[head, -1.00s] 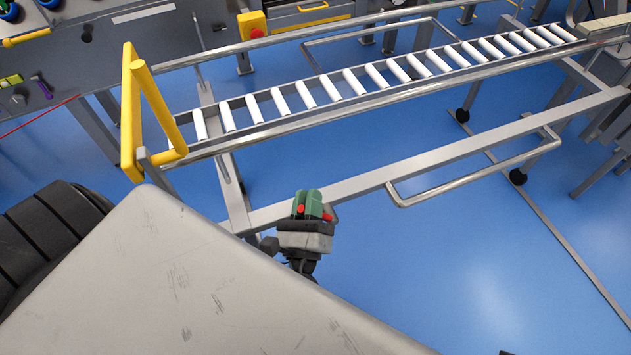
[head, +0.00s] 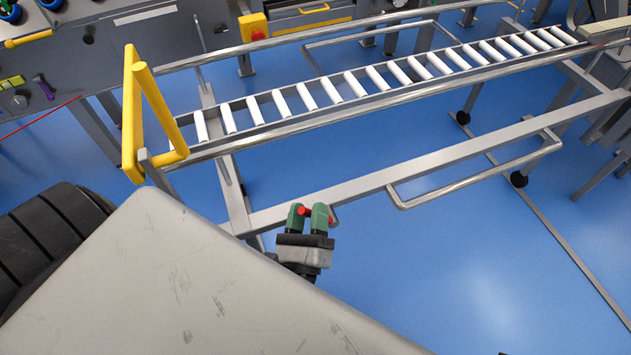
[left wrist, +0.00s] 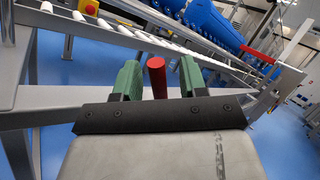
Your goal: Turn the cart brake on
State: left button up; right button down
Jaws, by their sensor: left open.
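The cart is a metal frame with a row of white rollers (head: 333,89) and a yellow handle (head: 128,110) at its left end. A red piece, apparently the brake lever (head: 303,211), shows by the lower rail of the frame. More red shows just right of my gripper's right finger. My left gripper (head: 309,211) has green fingers and is open. In the left wrist view the red lever (left wrist: 156,77) stands between the two green fingers (left wrist: 159,82), with gaps visible beside it. The lever's base is hidden by the gripper. My right gripper is not in view.
The cart's lower rail (head: 360,187) and a bent tube loop (head: 470,183) lie close to the gripper. A workbench (head: 120,40) and a yellow box with a red button (head: 253,27) stand behind. Blue floor (head: 460,260) is open at the lower right.

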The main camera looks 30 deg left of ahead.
pick_arm(q)
jog(key=v, duration=0.8)
jog(key=shift+s+d, duration=0.2)
jog(key=shift+s, duration=0.15)
jog(key=shift+c, duration=0.2)
